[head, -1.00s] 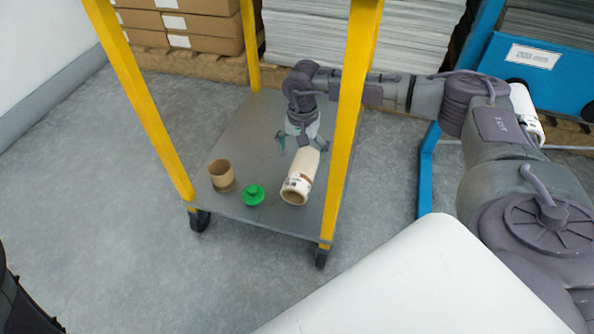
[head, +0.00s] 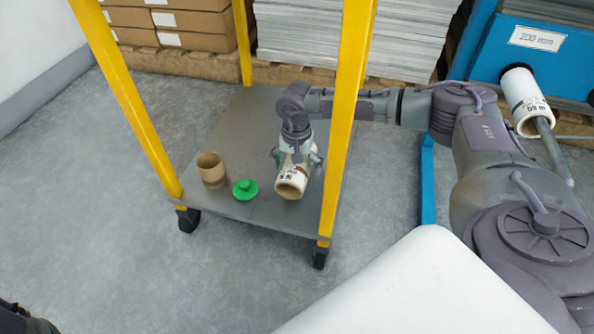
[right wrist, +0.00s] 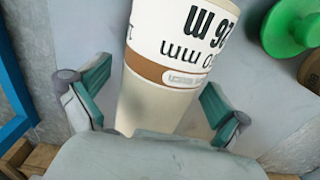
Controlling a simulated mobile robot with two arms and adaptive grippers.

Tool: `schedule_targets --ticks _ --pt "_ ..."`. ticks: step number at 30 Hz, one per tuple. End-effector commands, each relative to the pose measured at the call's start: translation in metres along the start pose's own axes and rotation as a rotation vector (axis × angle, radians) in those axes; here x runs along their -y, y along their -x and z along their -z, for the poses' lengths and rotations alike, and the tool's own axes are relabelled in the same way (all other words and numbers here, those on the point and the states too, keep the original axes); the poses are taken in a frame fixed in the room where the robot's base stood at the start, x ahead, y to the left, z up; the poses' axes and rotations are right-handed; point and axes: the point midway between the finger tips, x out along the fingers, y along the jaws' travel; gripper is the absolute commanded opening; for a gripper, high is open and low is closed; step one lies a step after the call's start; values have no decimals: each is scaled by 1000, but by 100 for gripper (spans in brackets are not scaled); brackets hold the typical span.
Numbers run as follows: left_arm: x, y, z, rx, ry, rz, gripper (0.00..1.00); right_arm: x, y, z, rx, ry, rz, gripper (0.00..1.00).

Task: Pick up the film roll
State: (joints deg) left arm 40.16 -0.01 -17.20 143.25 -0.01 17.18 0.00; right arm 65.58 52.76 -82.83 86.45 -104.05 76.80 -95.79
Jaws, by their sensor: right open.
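The film roll (head: 291,183) is a white cylinder with a brown band and dark print. It lies on its side on the grey lower shelf (head: 225,140) of a yellow-legged cart, its open cardboard core facing the front. My right gripper (head: 296,160) is above the roll, pointing down, with its fingers on either side of it. In the right wrist view, the roll (right wrist: 165,75) lies between the two spread teal fingers of the gripper (right wrist: 155,97), with gaps visible on both sides. My left gripper is not seen.
A green knobbed disc (head: 245,189) and a brown cardboard ring (head: 211,169) stand left of the roll. Yellow cart legs (head: 343,130) rise close to my right arm. Another white roll (head: 524,100) sits on a rod by the blue rack (head: 490,60). Stacked boxes (head: 175,30) are behind.

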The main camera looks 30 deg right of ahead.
Motion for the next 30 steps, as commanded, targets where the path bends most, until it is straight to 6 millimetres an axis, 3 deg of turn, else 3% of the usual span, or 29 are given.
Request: schedule_targets --ticks 2,14,23,30 --pt "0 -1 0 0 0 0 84 0 1 0 0 0 0 97" --pt "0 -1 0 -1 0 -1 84 0 1 0 0 0 0 30" --pt "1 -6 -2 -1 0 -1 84 0 9 0 -1 0 1 30" --pt "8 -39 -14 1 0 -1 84 1 58 0 -1 0 3 30"
